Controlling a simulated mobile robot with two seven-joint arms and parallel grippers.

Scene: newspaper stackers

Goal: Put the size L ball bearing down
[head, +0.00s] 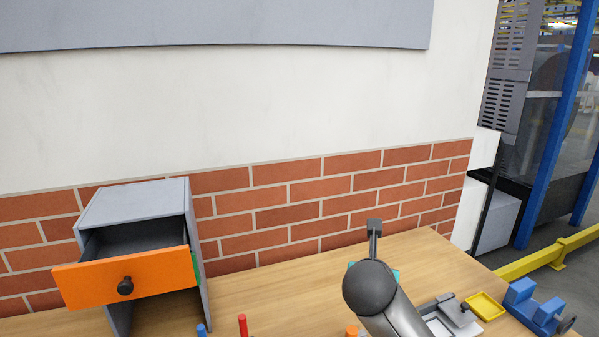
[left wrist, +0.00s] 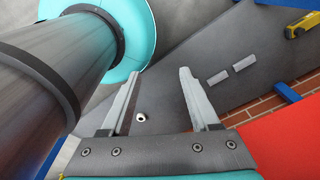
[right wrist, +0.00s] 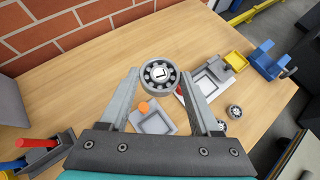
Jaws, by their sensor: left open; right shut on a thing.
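The size L ball bearing (right wrist: 159,76) is a round metal ring with dark balls and an L on its pale centre. In the right wrist view it sits between the fingertips of my right gripper (right wrist: 159,80), which is shut on it. The tabletop (right wrist: 95,85) lies beyond it; I cannot tell the exact height above it. In the head view my right arm hides most of that gripper, and I cannot make out the bearing there. My left gripper (left wrist: 160,74) is open and empty, away from the table.
Two other bearings (right wrist: 234,111) (right wrist: 221,124) lie at the table's right side. Grey trays (right wrist: 154,122), a yellow tray (right wrist: 236,61) and a blue vise (right wrist: 264,60) stand nearby. A grey cabinet (head: 135,202) with an open orange drawer (head: 150,276) is at left. The table's back middle is clear.

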